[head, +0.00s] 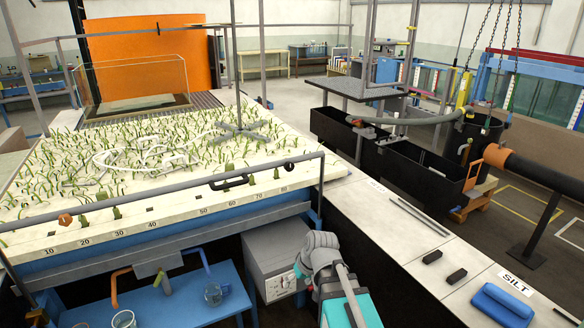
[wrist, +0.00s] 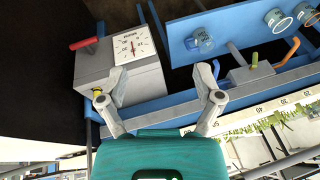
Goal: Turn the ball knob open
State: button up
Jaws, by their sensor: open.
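A grey box (wrist: 110,85) with a white dial (wrist: 133,46) and a red handle (wrist: 86,44) shows in the wrist view. A small yellow part (wrist: 97,91) at its edge is partly hidden by one finger. In the head view the same grey box (head: 277,245) stands under the sand bed's front edge. No ball knob can be made out for certain; an orange round end (head: 65,219) sits on the front rail at left. My gripper (wrist: 160,97) is open and empty, fingers spread before the box; it also shows in the head view (head: 314,260), right of the box.
A blue bench (head: 180,300) with a glass jar (head: 213,293) is left of the box. A pale ledge (head: 400,240) at right carries rods, dark blocks and a blue bundle (head: 502,303).

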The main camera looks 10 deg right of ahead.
jog(key=w+a+r+n+t+y, duration=0.1)
jog(key=w+a+r+t+y, duration=0.2)
jog(key=w, duration=0.6)
jog(key=m+t, duration=0.3)
jog(key=t, duration=0.9)
send_near(291, 168)
jog(key=s, duration=0.3)
jog(key=shift+w+d+r+h, duration=0.15)
jog(key=shift+d+r+h, duration=0.05)
jog(key=shift+r+h, duration=0.1)
jog(key=x, duration=1.3)
jog(key=shift+w+a+f, duration=0.15)
jog(key=shift+w, duration=0.2)
